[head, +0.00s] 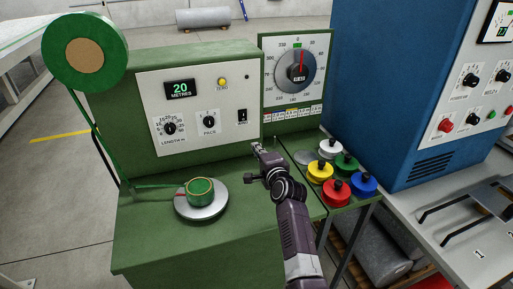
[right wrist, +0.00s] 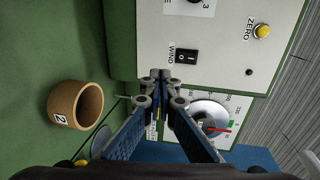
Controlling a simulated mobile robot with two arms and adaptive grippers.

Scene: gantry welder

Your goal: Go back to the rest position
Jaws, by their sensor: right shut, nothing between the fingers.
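My right gripper (head: 258,152) is above the green bench in front of the green winding machine, its arm coming up from the bottom of the head view. Its fingers are shut and empty in the right wrist view (right wrist: 160,82). They are apart from the machine's panel, with the WIND switch (right wrist: 187,56) beyond the tips; the switch also shows in the head view (head: 242,116). My left gripper is not in view.
A tan ring marked 2 (right wrist: 78,103) stands on green in the wrist view. Coloured knobbed pots (head: 336,192) stand right of my arm. A large green reel (head: 85,52) rises at left; a blue cabinet (head: 395,80) stands at right. The bench's front left is clear.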

